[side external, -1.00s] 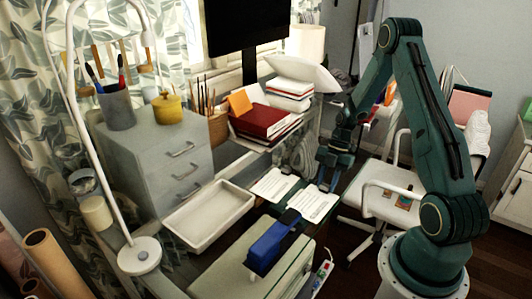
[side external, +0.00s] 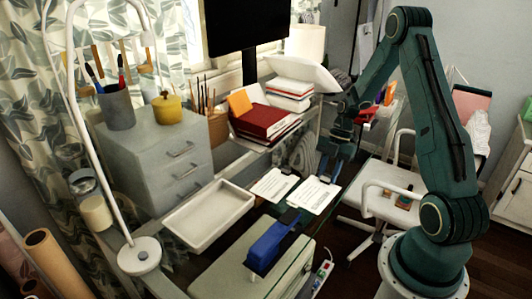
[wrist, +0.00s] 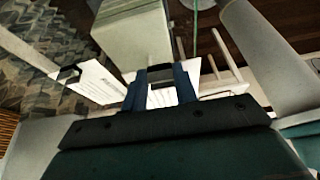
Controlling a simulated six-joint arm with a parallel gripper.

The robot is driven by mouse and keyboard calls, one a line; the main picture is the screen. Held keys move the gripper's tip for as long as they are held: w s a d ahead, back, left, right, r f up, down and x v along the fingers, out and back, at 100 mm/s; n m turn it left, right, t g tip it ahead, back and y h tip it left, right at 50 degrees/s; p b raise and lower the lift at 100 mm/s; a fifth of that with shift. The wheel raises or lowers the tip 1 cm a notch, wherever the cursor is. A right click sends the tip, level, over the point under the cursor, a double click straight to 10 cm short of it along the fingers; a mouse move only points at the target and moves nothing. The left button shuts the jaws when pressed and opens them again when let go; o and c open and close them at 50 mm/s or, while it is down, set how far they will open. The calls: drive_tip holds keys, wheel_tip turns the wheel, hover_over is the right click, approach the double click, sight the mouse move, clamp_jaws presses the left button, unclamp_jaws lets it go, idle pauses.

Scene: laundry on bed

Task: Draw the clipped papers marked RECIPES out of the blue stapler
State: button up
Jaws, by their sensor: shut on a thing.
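The blue stapler (side external: 268,243) lies on the pale green box in the side view, with a dark part (side external: 290,216) at its far end. A white printed sheet or stack (side external: 314,195) lies just beyond that end; I cannot tell whether the stapler still touches it. My gripper (side external: 327,176) is shut on its far edge. In the wrist view the held papers (wrist: 162,97) show between my fingers (wrist: 162,78). A second set of white papers (side external: 273,185) lies to the left; its black clip shows in the wrist view (wrist: 68,73). The lettering is too small to read.
A white tray (side external: 208,215) lies left of the papers. The pale green box (side external: 225,270) is in front. Red books (side external: 268,122) and a grey drawer unit (side external: 150,160) stand behind. A white chair (side external: 392,205) is to the right, and a lamp (side external: 139,256) at left.

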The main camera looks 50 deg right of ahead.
drive_tip(key=shift+r, duration=2.15)
